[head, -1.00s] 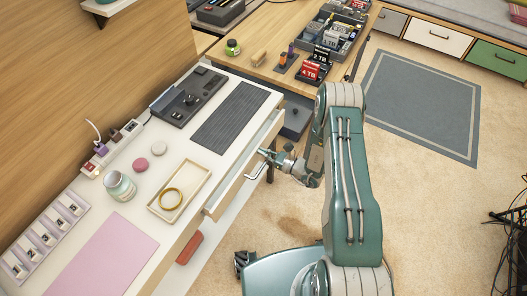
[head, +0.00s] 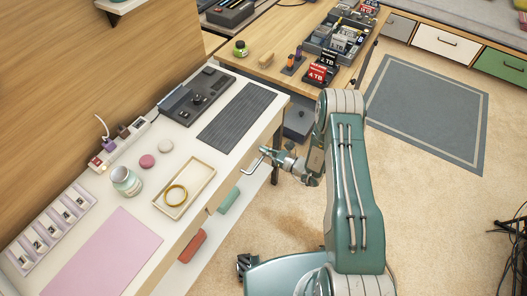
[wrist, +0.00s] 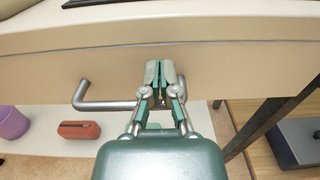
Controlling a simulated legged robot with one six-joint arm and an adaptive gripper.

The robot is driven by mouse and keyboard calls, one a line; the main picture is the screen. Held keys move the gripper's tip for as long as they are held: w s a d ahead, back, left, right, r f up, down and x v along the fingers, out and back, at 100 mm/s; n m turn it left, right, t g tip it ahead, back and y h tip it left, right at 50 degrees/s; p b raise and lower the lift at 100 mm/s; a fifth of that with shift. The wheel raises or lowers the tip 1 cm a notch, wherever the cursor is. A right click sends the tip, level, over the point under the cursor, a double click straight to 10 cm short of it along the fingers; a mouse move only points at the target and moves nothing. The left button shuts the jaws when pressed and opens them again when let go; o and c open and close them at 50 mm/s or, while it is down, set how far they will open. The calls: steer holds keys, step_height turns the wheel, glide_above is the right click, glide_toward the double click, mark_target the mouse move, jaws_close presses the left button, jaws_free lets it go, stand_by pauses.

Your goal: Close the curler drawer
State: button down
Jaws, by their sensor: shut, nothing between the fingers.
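The drawer front (wrist: 230,70) is a wide beige panel under the white desk top (head: 213,150). It sits close to flush below the desk edge, with a thin seam along it in the wrist view. Its grey bar handle (wrist: 100,105) runs left from behind my fingers; in the head view the handle (head: 252,168) juts out from the desk side. My gripper (wrist: 160,72) is shut and empty, its fingertips against or very near the drawer front. In the head view my gripper (head: 264,151) is beside the desk's front edge. Which drawer holds the curler cannot be told.
A red case (wrist: 79,130) and a purple cup (wrist: 12,122) lie on the lower shelf. Open carpet lies to the right.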

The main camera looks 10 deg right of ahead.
steer(key=v, duration=1.1)
steer(key=s+a+r+n+g+h, duration=0.1)
steer(key=s+a+r+n+g, duration=0.2)
steer(key=r+n+g, duration=0.6)
steer(key=s+a+r+n+g, duration=0.25)
steer(key=r+n, duration=0.25)
steer(key=r, duration=0.9)
steer(key=s+d+r+n+t+h, duration=0.3)
steer(key=s+r+n+h, duration=0.2)
steer(key=s+r, duration=0.3)
steer(key=s+d+r+n+t+h, duration=0.3)
steer(key=s+r+n+h, duration=0.3)
steer(key=s+r+h, duration=0.2)
steer(key=shift+s+r+n, duration=0.3)
steer(key=shift+s+r, duration=0.4)
steer(key=shift+r, duration=0.05)
